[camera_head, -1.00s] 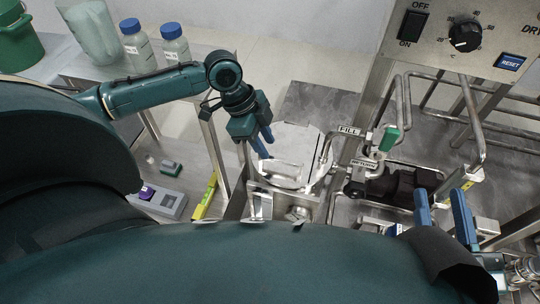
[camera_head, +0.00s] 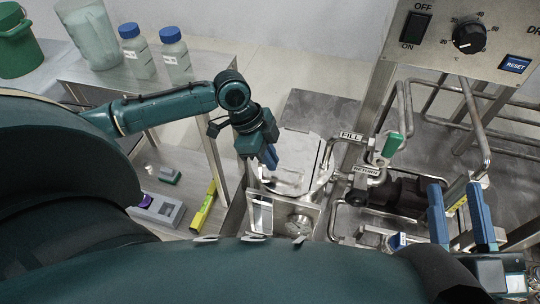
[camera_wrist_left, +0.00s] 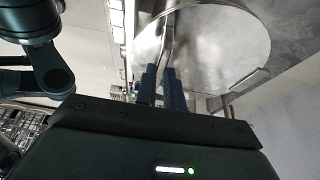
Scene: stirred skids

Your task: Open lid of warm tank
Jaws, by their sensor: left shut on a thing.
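In the left wrist view, the fingers (camera_wrist_left: 163,84) are close together on the handle bar (camera_wrist_left: 167,42), with the lid (camera_wrist_left: 225,45) behind. The fingertips' exact contact is partly hidden. My right gripper (camera_head: 459,214) is open, its blue fingers apart, at the right.
FILL (camera_head: 351,136) and RETURN (camera_head: 366,169) pipes run just right of the lid. A green handle (camera_head: 393,144) and a dark pump (camera_head: 398,195) stand further right. A control panel (camera_head: 470,35) is at upper right. Bottles (camera_head: 137,52) stand on a left bench.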

